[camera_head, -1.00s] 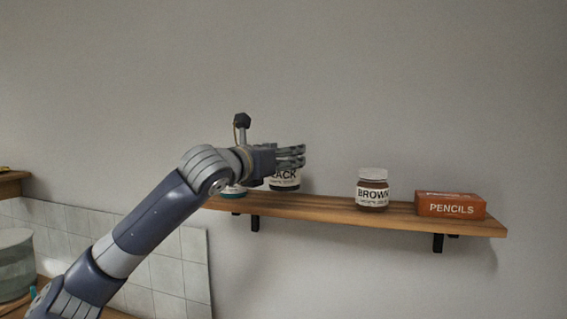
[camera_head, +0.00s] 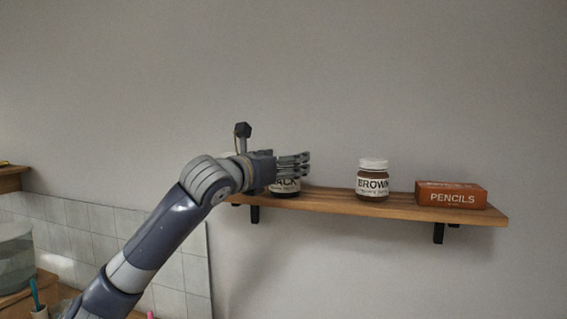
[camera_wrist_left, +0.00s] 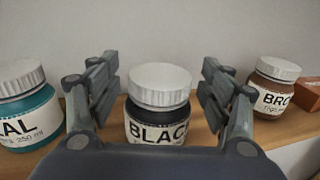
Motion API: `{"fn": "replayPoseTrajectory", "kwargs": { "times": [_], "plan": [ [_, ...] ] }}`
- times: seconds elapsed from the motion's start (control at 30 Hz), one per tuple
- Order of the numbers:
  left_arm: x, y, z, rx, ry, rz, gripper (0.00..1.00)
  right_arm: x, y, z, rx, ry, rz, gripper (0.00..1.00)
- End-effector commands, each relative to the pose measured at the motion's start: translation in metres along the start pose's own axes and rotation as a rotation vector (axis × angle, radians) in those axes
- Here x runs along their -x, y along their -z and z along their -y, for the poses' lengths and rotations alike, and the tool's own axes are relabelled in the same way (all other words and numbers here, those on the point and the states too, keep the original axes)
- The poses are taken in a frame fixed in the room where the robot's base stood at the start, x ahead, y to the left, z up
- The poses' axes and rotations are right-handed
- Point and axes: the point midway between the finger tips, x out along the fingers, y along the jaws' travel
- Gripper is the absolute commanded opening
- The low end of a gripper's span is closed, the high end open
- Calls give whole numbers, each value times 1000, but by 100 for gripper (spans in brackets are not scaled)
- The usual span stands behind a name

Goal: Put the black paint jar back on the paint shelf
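The black paint jar (camera_wrist_left: 158,118), with a white lid and a "BLACK" label, stands upright on the wooden paint shelf (camera_head: 335,204). In the head view the lower part of the black paint jar (camera_head: 286,188) shows under my fingers. My left gripper (camera_head: 306,165) is at the jar. In the wrist view its fingers (camera_wrist_left: 160,88) are spread on both sides of the jar, with a narrow gap on each side. The gripper looks open. My right gripper is in neither view.
A teal jar (camera_wrist_left: 30,108) stands left of the black one; my arm hides it in the head view. A brown jar (camera_head: 372,181) and an orange pencils box (camera_head: 451,195) stand to the right. Shelf between black and brown jars is bare. The wall is close behind.

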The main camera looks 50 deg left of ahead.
Motion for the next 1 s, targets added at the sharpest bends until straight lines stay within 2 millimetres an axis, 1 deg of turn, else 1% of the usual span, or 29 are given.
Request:
{"fn": "replayPoseTrajectory", "kwargs": {
  "times": [0.23,0.33,0.37,0.57,0.8,1.0],
  "plan": [
    [0,-1,0,1,0,1,73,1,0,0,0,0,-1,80],
    [0,-6,0,1,1,1,73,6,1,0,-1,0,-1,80],
    [2,-2,0,0,0,1,73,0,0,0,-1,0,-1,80],
    [28,3,0,-3,-1,4,73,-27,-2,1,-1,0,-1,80],
    [70,3,0,-1,-1,4,73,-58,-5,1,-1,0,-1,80],
    [102,0,0,-1,-1,4,73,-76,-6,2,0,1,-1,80]
  ]
}}
